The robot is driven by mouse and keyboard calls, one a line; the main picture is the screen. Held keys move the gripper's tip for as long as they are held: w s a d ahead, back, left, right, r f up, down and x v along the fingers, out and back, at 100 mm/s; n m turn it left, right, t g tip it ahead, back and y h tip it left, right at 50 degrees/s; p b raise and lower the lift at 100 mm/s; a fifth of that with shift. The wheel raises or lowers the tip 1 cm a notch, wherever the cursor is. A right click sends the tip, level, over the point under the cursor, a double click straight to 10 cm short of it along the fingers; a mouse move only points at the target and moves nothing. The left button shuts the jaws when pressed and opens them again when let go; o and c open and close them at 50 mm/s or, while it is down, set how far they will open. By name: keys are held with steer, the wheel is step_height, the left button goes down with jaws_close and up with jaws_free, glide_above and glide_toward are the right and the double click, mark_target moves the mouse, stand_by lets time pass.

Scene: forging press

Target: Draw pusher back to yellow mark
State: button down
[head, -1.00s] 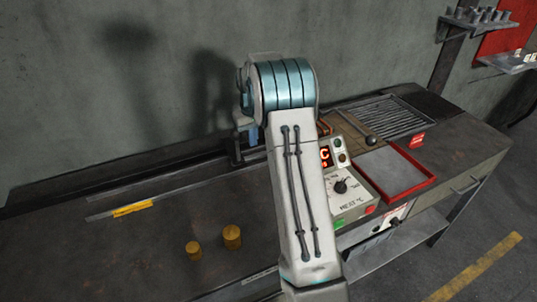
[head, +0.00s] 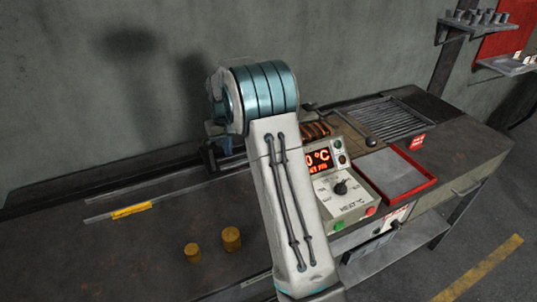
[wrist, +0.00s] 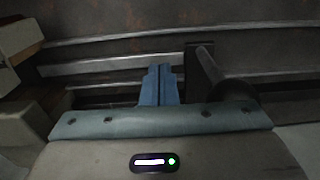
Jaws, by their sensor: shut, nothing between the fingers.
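The pusher is a dark upright block with a thick round bar (wrist: 222,82), seen in the wrist view just right of my fingers. Its dark post (head: 209,156) shows in the head view at the left of my arm. My gripper (wrist: 158,80) has blue fingers, shut and empty, beside the block's left side; I cannot tell whether they touch it. In the head view a blue part of my gripper (head: 216,129) shows, the rest hidden by my arm. The yellow mark (head: 132,211) lies left of the pusher, along the pale rail (head: 170,197).
Two brass cylinders (head: 231,239) stand on the bench in front of the rail. A heater control box (head: 345,198) with a lit display, a red-rimmed tray (head: 396,172) and a slatted rack (head: 386,116) are to the right. The bench left of the cylinders is clear.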

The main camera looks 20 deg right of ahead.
steer(key=a+p, duration=0.3)
steer(key=a, duration=2.4)
step_height(320, 180, up, 13)
steer(key=d+p, duration=0.2)
steer(key=p, duration=0.6)
steer(key=shift+f, duration=0.2)
stand_by(0.5)
